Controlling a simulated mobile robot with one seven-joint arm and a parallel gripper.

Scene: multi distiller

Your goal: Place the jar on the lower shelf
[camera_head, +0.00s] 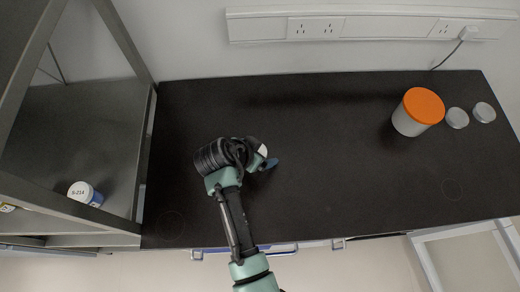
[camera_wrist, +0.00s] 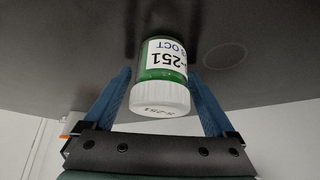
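The jar (camera_wrist: 164,62) is green with a white lid and a white label ending in "-251". In the wrist view it stands between the blue fingers of my gripper (camera_wrist: 158,82), with a thin gap showing on each side, so the gripper looks open around it. In the head view my gripper (camera_head: 268,160) is low over the left-middle of the dark bench, and only the jar's white lid (camera_head: 262,151) shows beside it. A metal shelf unit (camera_head: 128,45) stands at the left. Its dark shelf surface (camera_head: 70,125) shows; which level this is I cannot tell.
Another white-lidded jar (camera_head: 80,191), labelled "S-214", stands on that shelf near its front. A large orange-lidded tub (camera_head: 423,106) and two small grey-lidded containers (camera_head: 457,118) (camera_head: 484,112) stand at the right of the dark bench (camera_head: 330,190). The bench middle is clear. Wall sockets line the back.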

